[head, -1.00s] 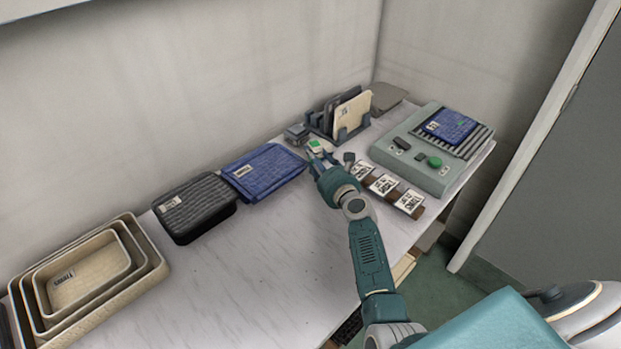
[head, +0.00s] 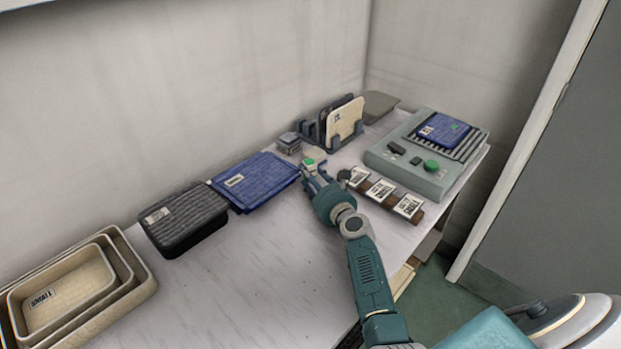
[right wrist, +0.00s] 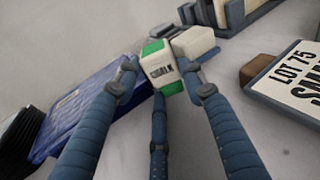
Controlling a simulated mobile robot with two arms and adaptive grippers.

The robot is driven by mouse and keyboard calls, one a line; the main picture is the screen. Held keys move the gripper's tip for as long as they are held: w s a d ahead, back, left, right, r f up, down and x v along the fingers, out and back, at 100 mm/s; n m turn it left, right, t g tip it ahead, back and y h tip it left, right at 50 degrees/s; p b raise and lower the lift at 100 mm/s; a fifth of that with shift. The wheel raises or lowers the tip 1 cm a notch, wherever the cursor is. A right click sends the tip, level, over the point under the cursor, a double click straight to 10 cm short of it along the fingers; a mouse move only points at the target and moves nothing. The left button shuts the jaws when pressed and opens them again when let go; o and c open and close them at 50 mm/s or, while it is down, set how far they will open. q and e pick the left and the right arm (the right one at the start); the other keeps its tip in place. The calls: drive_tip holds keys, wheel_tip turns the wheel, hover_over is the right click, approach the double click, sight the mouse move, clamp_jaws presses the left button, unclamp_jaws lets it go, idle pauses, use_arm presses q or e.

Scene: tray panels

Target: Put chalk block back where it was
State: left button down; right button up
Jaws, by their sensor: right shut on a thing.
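The chalk block (right wrist: 163,73) is a small white block with green ends and a CHALK label, in the middle of the right wrist view. In the head view its green top (head: 309,161) shows between the fingertips. My right gripper (head: 313,168) is shut on the chalk block, over the table between the blue panel and the row of lot cards. The right wrist view shows the fingers (right wrist: 160,75) on either side of it. A plain pale block (right wrist: 194,43) appears just behind it. I cannot tell whether the chalk block touches the table. My left gripper is not in view.
A grey box (head: 288,142) and a rack (head: 345,142) with upright panels stand behind the gripper. A blue panel (head: 254,181) lies left, lot cards (head: 380,190) and a grey machine (head: 428,180) right. Nested trays (head: 128,252) stand far left. The front table is clear.

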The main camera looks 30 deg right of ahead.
drive_tip(key=shift+s+a+f, duration=0.15)
drive_tip(key=shift+a+f, duration=0.05)
drive_tip(key=shift+f, duration=0.45)
drive_tip(key=o, duration=1)
drive_tip(key=shift+f, duration=0.1)
drive_tip(key=shift+c, duration=0.2)
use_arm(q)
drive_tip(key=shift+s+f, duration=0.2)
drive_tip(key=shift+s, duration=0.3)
use_arm(e)
drive_tip(key=shift+a+f, duration=0.1)
drive_tip(key=shift+r, duration=0.2)
drive_tip(key=shift+r+p, duration=0.45)
drive_tip(key=shift+p, duration=0.15)
use_arm(q)
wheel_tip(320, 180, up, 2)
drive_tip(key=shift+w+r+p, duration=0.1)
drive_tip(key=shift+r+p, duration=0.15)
drive_tip(key=shift+p, duration=0.3)
use_arm(e)
drive_tip(key=s, duration=0.3)
drive_tip(key=s+r, duration=0.1)
drive_tip(key=s, duration=0.3)
drive_tip(key=s+r, duration=0.1)
drive_tip(key=s, duration=0.3)
drive_tip(key=shift+s+a+r, duration=0.1)
drive_tip(key=shift+s+a, duration=0.1)
drive_tip(key=shift+s, duration=0.05)
